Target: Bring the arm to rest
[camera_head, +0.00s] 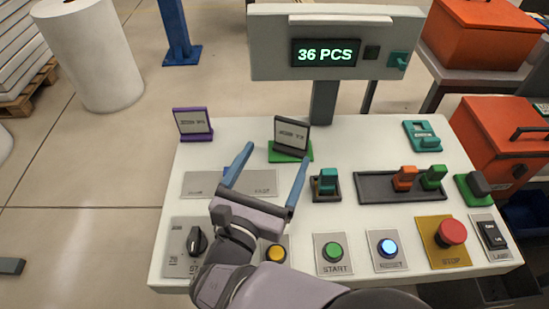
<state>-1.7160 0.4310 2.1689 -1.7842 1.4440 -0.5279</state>
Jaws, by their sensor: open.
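My gripper (264,180) is open, with its two blue fingers spread above the left part of the white control panel (350,150). Nothing shows between the fingers. My arm comes in from the bottom edge and covers the panel's lower left part. Under the gripper, a grey label plate (205,184) is partly hidden. A black rotary knob (196,241) and a yellow button (275,253) lie close to my wrist.
A green START button (334,252), a lit blue button (388,247) and a red STOP button (452,232) line the front. Small levers (404,178) stand behind them. A card on a green stand (291,137) rises just behind the gripper. A display (326,53) reads 36 PCS.

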